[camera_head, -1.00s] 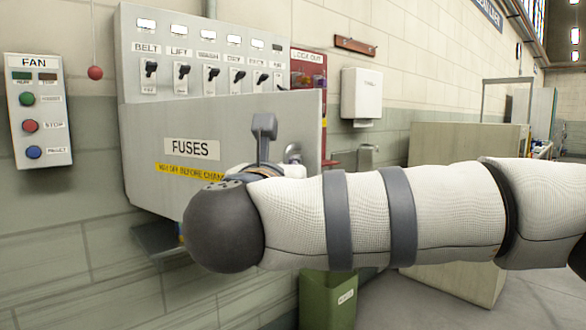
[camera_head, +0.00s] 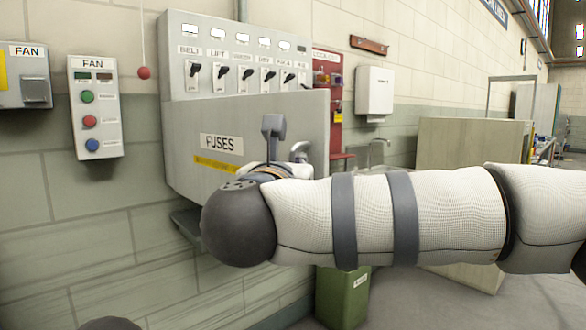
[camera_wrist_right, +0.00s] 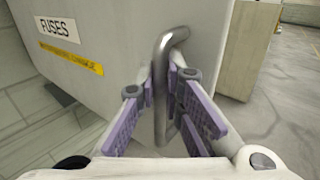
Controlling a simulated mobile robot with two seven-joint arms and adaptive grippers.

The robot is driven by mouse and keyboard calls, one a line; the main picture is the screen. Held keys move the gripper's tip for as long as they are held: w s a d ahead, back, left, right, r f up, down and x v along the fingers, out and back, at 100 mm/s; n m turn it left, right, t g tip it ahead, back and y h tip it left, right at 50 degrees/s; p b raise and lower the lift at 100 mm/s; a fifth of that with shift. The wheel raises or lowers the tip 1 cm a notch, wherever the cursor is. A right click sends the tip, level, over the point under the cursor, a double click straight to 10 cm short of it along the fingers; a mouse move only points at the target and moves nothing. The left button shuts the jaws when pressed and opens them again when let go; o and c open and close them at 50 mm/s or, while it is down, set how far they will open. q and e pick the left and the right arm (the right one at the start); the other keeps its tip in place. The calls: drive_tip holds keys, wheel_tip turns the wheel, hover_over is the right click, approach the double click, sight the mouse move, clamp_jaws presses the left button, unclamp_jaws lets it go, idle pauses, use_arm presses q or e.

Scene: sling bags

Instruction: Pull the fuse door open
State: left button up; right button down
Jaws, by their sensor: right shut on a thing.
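The grey fuse door (camera_head: 290,115) is on the front of the wall panel, below the row of switches. It carries a FUSES label and a yellow warning strip, and it stands out at an angle from the panel. Its metal handle (camera_head: 300,151) is near the right edge, partly hidden by my right arm. In the right wrist view the handle (camera_wrist_right: 161,90) is a bent metal bar between the purple pads of my right gripper (camera_wrist_right: 167,100), which is shut on it. The door (camera_wrist_right: 120,50) is close in front of the fingers. My left gripper is not in view.
A FAN box (camera_head: 95,108) with three buttons is on the wall at left, beside a red ball (camera_head: 144,73) on a cord. A red lockout board (camera_head: 330,100) and a white dispenser (camera_head: 374,93) are at right. A green bin (camera_head: 343,293) stands below my arm.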

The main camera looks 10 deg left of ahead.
drive_tip(key=shift+f, duration=0.1)
drive_tip(key=c, duration=1.7)
unclamp_jaws()
drive_tip(key=shift+d, duration=0.1)
drive_tip(key=s, duration=1.2)
drive_tip(key=shift+a, duration=0.3)
